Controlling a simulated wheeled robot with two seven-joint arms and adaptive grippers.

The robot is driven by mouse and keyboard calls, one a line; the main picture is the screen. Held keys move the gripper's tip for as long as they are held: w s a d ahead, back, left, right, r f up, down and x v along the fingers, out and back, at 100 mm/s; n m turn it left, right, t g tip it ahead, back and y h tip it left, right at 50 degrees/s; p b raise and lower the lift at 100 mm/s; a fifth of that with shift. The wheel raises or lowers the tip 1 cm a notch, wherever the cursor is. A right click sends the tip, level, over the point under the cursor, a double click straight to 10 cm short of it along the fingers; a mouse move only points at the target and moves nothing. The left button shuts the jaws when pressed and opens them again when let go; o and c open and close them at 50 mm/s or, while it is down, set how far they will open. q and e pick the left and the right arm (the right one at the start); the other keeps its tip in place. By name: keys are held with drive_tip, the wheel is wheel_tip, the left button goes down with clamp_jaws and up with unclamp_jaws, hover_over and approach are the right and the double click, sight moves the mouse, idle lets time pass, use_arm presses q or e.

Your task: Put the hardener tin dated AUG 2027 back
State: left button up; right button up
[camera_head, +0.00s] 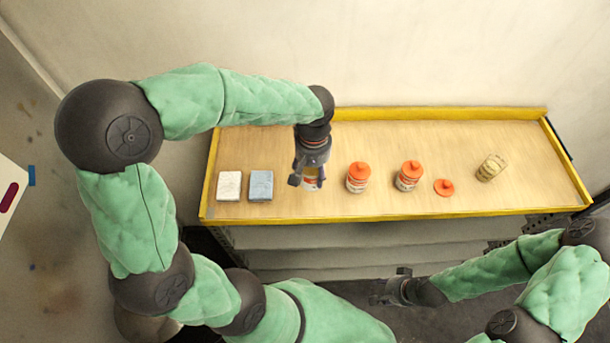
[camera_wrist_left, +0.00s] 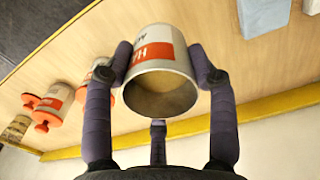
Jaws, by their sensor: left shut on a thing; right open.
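My left gripper (camera_head: 308,180) is shut on a white tin with a red label band (camera_head: 312,184), over the left half of the bench top. In the left wrist view the held tin (camera_wrist_left: 160,70) sits between both fingers. Its near end shows a tan inside and no lid. Part of the label's lettering shows, but no date is readable. Two similar tins with orange lids stand to the right, one nearer (camera_head: 357,178) and one farther (camera_head: 408,177). A loose orange lid (camera_head: 444,187) lies beside the farther one. My right gripper (camera_head: 380,299) is open and empty in front of the bench.
The wooden bench top (camera_head: 300,211) has a raised yellow rim. A white block (camera_head: 229,186) and a blue block (camera_head: 261,185) lie left of the held tin. The back strip is mostly clear.

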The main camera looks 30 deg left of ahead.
use_arm(q)
drive_tip(key=f, duration=0.1)
drive_tip(key=w+a+f, duration=0.1)
drive_tip(key=a+f, duration=0.1)
drive_tip(key=shift+w+a+f, duration=0.25)
drive_tip(key=shift+f, duration=0.05)
drive_tip(key=shift+w+a+f+b, duration=0.15)
drive_tip(key=shift+f+b, duration=0.1)
drive_tip(key=shift+f, duration=0.65)
drive_tip(key=shift+w+a+f+b, duration=0.1)
drive_tip(key=shift+f+b, duration=0.1)
drive_tip(key=shift+f, duration=0.7)
drive_tip(key=shift+s, duration=0.1)
drive_tip(key=shift+f, duration=0.15)
drive_tip(key=o, duration=1.3)
